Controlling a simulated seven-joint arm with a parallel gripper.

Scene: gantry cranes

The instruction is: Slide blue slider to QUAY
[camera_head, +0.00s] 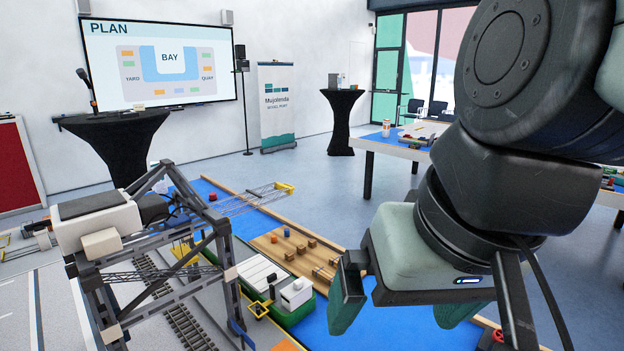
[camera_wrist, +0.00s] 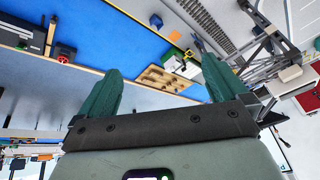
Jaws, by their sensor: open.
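A blue part (camera_head: 241,332) shows low by the right leg of the grey gantry crane (camera_head: 150,265); I cannot tell for sure that it is the slider. My gripper (camera_head: 399,318) is open and empty, above the blue mat to the right of the crane and apart from it. In the wrist view my gripper (camera_wrist: 157,62) has its two green fingers spread with nothing between them. A small blue block (camera_wrist: 156,20) lies beyond the fingers there. The wall screen (camera_head: 165,65) shows a plan with YARD at left, BAY in the middle and QUAY at right.
A green ship model with white blocks (camera_head: 277,288) lies between crane and gripper. Small brown blocks stand on a wooden deck (camera_head: 275,243) behind it. A second, yellow-ended crane (camera_head: 265,194) stands farther back. Rails (camera_head: 175,305) run under the near crane. The blue mat (camera_head: 380,330) is bare below my gripper.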

